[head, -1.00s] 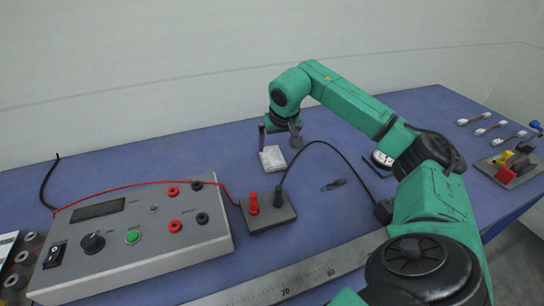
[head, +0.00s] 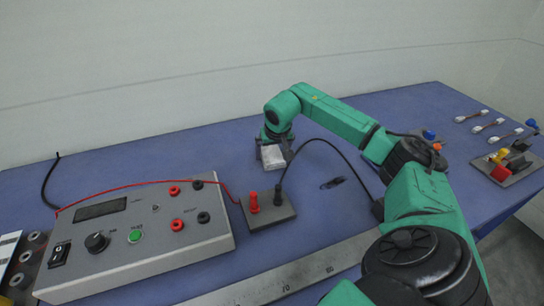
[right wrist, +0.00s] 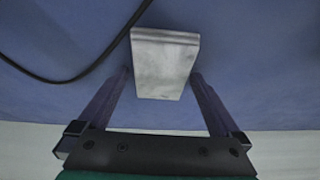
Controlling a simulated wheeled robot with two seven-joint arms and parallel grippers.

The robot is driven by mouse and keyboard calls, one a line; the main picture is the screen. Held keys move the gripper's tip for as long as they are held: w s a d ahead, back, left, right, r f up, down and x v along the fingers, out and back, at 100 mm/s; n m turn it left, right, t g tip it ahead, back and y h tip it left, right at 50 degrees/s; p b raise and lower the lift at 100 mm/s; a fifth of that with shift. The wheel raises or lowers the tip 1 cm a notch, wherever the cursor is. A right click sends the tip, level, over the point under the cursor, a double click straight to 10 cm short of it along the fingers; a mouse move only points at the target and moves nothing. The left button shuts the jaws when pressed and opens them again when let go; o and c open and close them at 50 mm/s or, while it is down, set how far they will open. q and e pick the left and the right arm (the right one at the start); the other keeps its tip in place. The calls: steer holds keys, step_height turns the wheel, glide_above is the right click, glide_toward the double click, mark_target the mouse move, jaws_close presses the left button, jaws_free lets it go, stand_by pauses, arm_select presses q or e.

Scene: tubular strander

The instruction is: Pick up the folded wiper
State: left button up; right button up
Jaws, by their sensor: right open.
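The folded wiper (head: 272,157) is a small pale grey-white block on the blue table, behind the terminal block. My right gripper (head: 273,154) is down over it, with one finger on each side. In the right wrist view the wiper (right wrist: 165,62) lies between the fingertips of the open gripper (right wrist: 163,75), its far part reaching beyond the tips. A gap shows beside the left finger; the right finger is very close to the wiper's edge, and I cannot tell if it touches. My left gripper is not in view.
A grey meter box (head: 140,235) with a red lead stands at front left. A terminal block (head: 268,208) with a black cable (head: 330,143) stands in front of the wiper. A metal ruler (head: 290,270) lies along the front. Small links and a clamp board (head: 507,166) lie at right.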

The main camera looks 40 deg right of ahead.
mark_target(272, 154)
steer(key=c, duration=1.1)
step_height(272, 154, up, 20)
steer(key=shift+r+p, duration=0.25)
steer(key=shift+p, duration=0.1)
